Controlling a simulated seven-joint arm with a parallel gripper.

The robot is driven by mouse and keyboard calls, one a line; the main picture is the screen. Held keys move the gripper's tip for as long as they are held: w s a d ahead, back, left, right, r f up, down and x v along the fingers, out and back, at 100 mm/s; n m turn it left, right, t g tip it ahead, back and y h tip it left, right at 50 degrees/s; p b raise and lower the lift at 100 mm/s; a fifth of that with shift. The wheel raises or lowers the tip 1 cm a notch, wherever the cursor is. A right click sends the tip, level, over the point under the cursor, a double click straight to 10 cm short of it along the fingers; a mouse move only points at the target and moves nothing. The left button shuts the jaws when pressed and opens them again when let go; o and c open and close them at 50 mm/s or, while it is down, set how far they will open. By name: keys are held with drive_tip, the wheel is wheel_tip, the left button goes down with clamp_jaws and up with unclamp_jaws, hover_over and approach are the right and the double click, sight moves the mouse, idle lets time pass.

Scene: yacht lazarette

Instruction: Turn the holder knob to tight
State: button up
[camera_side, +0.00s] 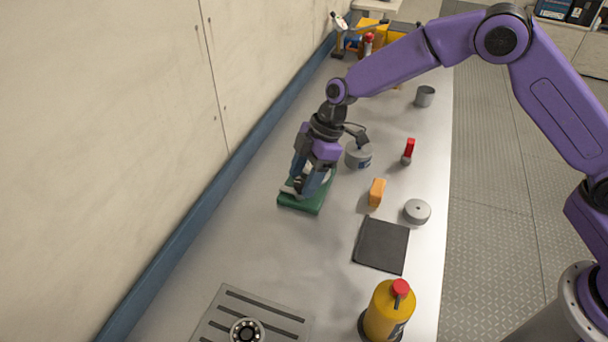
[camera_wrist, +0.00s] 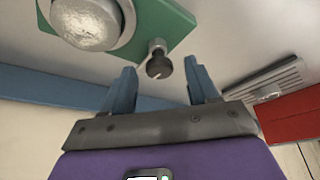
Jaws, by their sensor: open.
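The green holder base (camera_side: 300,204) lies on the grey bench in the side view, partly covered by my gripper (camera_side: 303,187). In the wrist view the green base (camera_wrist: 170,22) carries a silvery dome-shaped part (camera_wrist: 90,20). A small dark round knob (camera_wrist: 158,66) with a pale line on its face sticks out at the base's edge on a light metal stem. My gripper (camera_wrist: 160,70) is open, and the knob appears between its two blue fingertips. I cannot tell whether either finger touches it. The knob is hidden in the side view.
Close by are a grey round canister (camera_side: 358,155), an orange block (camera_side: 377,192), a grey disc (camera_side: 417,211) and a red-handled item (camera_side: 408,150). The wall runs along the left.

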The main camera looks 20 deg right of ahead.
drive_tip(key=shift+a+f, duration=0.1)
drive_tip(key=c, duration=1)
drive_tip(key=shift+c, duration=0.2)
drive_tip(key=shift+s+m, duration=0.1)
drive_tip(key=shift+m, duration=0.3)
drive_tip(key=m+t, duration=0.1)
drive_tip(key=m, duration=0.2)
drive_tip(key=shift+s+m+t+h, duration=0.15)
drive_tip(key=shift+m+t+h, duration=0.15)
drive_tip(key=shift+m+t, duration=0.1)
drive_tip(key=m+t, duration=0.1)
drive_tip(key=m, duration=0.3)
drive_tip(key=shift+s+a+h, duration=0.1)
drive_tip(key=shift+h, duration=0.3)
drive_tip(key=m, duration=0.2)
drive_tip(key=m+t+h, duration=0.1)
drive_tip(key=m, duration=0.1)
drive_tip(key=shift+s+a+m, duration=0.15)
drive_tip(key=shift+m, duration=0.15)
drive_tip(key=shift+a+f+m+t+h, duration=0.15)
drive_tip(key=shift+m+h, duration=0.4)
drive_tip(key=shift+m, duration=0.55)
drive_tip(key=shift+d+r+m+t+h, duration=0.15)
drive_tip(key=shift+m+h, duration=0.4)
drive_tip(key=shift+m, duration=0.55)
drive_tip(key=shift+a+f, duration=0.1)
